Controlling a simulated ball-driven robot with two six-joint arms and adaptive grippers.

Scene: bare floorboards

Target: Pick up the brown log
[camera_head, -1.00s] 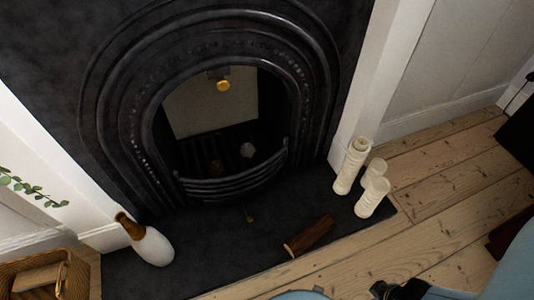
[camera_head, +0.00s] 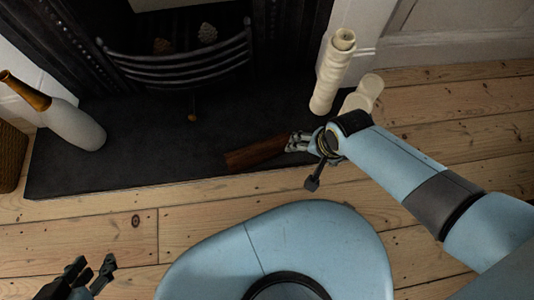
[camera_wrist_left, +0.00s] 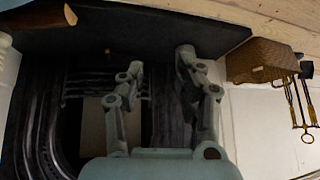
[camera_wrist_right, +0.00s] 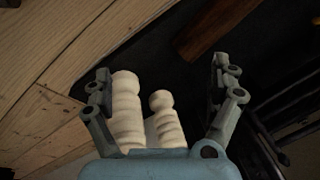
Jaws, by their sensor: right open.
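The brown log (camera_head: 256,154) lies on the black hearth slab near its front edge in the head view. My right gripper (camera_head: 296,142) is at the log's right end, its fingers overlapping that end in this view; contact cannot be told. In the right wrist view the log (camera_wrist_right: 214,28) shows at the top, beyond the open fingers (camera_wrist_right: 163,80), with nothing between the tips. My left gripper (camera_head: 92,268) is at the bottom left, over the floorboards, away from the log. The left wrist view shows its fingers (camera_wrist_left: 160,62) apart and empty, with the log (camera_wrist_left: 38,17) at the upper left.
Cream candles (camera_head: 332,75) stand on the hearth's right, close to my right gripper; one is partly hidden by it. A wicker basket (camera_wrist_left: 262,60) and the fireplace grate (camera_head: 180,58) are nearby. Front floorboards are clear.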

